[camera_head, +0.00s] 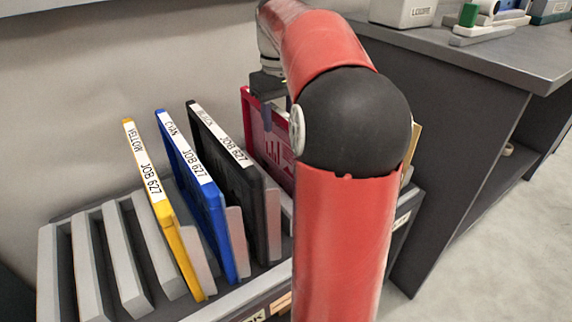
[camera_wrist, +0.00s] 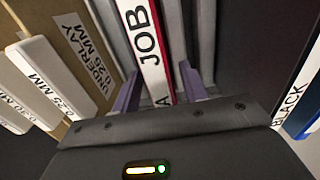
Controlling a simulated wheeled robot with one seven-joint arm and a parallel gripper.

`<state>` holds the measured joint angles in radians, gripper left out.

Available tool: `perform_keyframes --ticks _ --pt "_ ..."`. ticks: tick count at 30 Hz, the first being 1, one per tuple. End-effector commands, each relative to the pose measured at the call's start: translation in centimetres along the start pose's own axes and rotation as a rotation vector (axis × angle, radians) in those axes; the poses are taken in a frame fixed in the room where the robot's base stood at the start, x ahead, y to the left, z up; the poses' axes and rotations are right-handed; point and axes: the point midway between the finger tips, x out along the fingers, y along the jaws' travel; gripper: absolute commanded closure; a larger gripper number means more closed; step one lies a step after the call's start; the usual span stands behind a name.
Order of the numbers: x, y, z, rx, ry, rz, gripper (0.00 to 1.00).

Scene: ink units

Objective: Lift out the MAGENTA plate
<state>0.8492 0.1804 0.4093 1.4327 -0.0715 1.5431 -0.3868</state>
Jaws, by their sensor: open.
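The magenta plate (camera_head: 262,140) stands upright in the rack in the head view, right of the black plate, with its right part hidden behind my arm. In the wrist view its white-labelled edge (camera_wrist: 152,55) shows the word JOB and a thin magenta border. My gripper (camera_wrist: 158,90) is open, with one purple finger on each side of the plate's labelled edge. I cannot tell whether either finger touches it. In the head view my gripper (camera_head: 268,112) is at the plate's top edge, mostly hidden by my arm.
The black plate (camera_head: 225,145), cyan plate (camera_head: 192,180) and yellow plate (camera_head: 150,180) stand left of it in the grey rack (camera_head: 82,265), whose leftmost slots are empty. Brown underlay sheets (camera_wrist: 75,40) stand on the other side. A dark desk (camera_head: 470,75) is at the right.

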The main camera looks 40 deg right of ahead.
Motion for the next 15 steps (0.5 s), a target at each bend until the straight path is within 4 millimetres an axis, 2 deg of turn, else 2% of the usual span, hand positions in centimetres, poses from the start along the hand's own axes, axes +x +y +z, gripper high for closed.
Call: perform_keyframes --ticks 1,11,15 --pt "-0.01 0.0 0.0 0.0 0.0 0.0 0.56" --pt "-0.02 0.0 0.0 0.0 0.0 0.0 1.0" --pt "-0.13 0.0 -0.01 0.0 0.001 0.001 1.0"
